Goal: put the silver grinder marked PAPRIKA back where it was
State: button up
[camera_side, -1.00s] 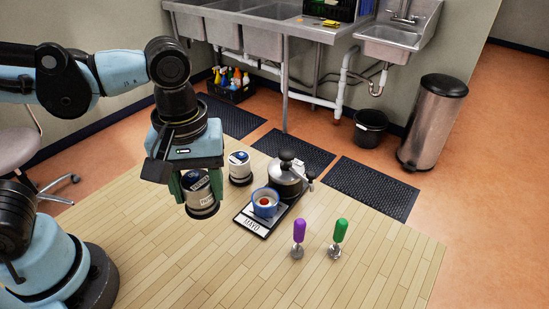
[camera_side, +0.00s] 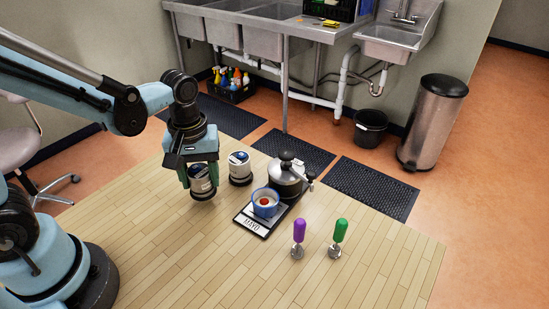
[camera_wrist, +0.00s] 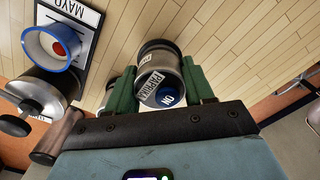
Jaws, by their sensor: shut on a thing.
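The silver grinder (camera_side: 202,183) is held upright between the green fingers of my gripper (camera_side: 199,175), left of a similar silver canister. In the wrist view my gripper (camera_wrist: 160,84) is shut on the grinder (camera_wrist: 157,58), whose label reads PAPRIKA beside a blue round mark. Its base is at or just above the wooden table (camera_side: 180,260); I cannot tell whether it touches.
A similar silver canister (camera_side: 240,168) stands close on the right. Purple (camera_side: 298,232) and green (camera_side: 339,232) handled tools stand at the right. The front table is clear.

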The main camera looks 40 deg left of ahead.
jog(key=shift+f, duration=1.15)
jog(key=shift+f, duration=0.15)
jog(key=o, duration=1.4)
